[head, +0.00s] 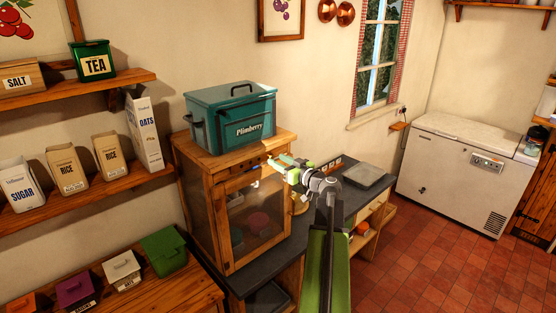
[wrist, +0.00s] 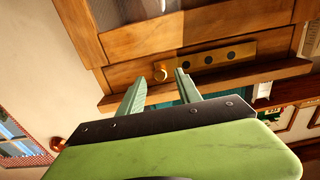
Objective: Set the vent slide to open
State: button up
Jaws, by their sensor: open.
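I cannot tell whether either finger touches the knob. In the head view my gripper (head: 277,163) is at the cabinet's upper front, and the slide is too small to make out there.
The cabinet's glazed door (head: 250,222) is below the rail and looks shut. A dark worktop (head: 350,195) with a grey slab (head: 367,175) extends to the right.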

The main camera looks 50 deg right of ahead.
jog(key=shift+w, duration=0.9)
grip_shut()
dwell(0.8)
